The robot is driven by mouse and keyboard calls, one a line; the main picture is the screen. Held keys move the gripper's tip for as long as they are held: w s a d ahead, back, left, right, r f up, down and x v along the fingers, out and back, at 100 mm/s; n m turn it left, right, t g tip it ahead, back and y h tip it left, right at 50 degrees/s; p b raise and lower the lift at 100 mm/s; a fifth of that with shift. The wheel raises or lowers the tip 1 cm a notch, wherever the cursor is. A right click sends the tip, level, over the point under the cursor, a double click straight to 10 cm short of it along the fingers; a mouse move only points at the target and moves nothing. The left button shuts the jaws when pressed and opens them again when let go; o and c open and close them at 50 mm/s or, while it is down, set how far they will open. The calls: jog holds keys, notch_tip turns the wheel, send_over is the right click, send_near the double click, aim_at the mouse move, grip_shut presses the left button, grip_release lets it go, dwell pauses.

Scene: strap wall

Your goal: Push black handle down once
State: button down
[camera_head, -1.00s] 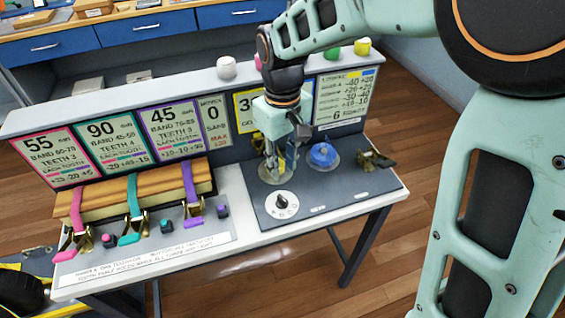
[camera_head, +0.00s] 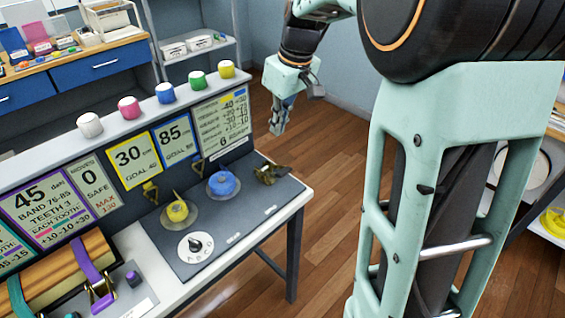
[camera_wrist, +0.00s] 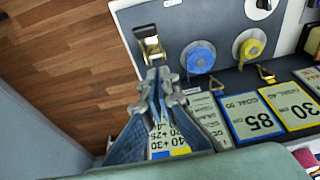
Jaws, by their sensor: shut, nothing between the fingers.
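A small brass ratchet buckle with a dark handle (camera_head: 268,174) sits at the right end of the dark panel (camera_head: 165,252). I cannot clearly tell the handle's angle. The wrist view shows this buckle (camera_wrist: 150,42) just beyond the fingertips, with a dark and pale top. My gripper (camera_head: 277,128) is shut and empty, pointing down above and behind the buckle, past the table's right end in the head view. In the wrist view my gripper (camera_wrist: 158,78) appears near the buckle; contact cannot be told.
Yellow (camera_head: 178,211) and blue (camera_head: 221,184) spools and a white dial (camera_head: 196,247) share the panel. Upright signs (camera_head: 130,162) line its back, under a ledge with several coloured knobs. A purple-strapped ratchet (camera_head: 100,290) stands left. Open floor lies right of the table.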

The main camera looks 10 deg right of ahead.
jog(key=shift+w+d+r, duration=0.15)
jog(key=shift+d+r, duration=0.15)
jog(key=shift+d, duration=0.5)
jog(key=shift+f, duration=0.15)
send_over(283, 170)
jog(key=w+a, duration=0.1)
notch_tip(283, 170, down, 10)
jog(key=shift+s+d+f, duration=0.2)
jog(key=shift+f, duration=0.3)
jog(key=shift+s+d+f, duration=0.15)
jog(key=shift+s+f, duration=0.05)
jog(key=shift+f, duration=0.25)
jog(key=shift+s+d+f, duration=0.1)
jog(key=shift+s+f, duration=0.1)
jog(key=shift+f, duration=0.3)
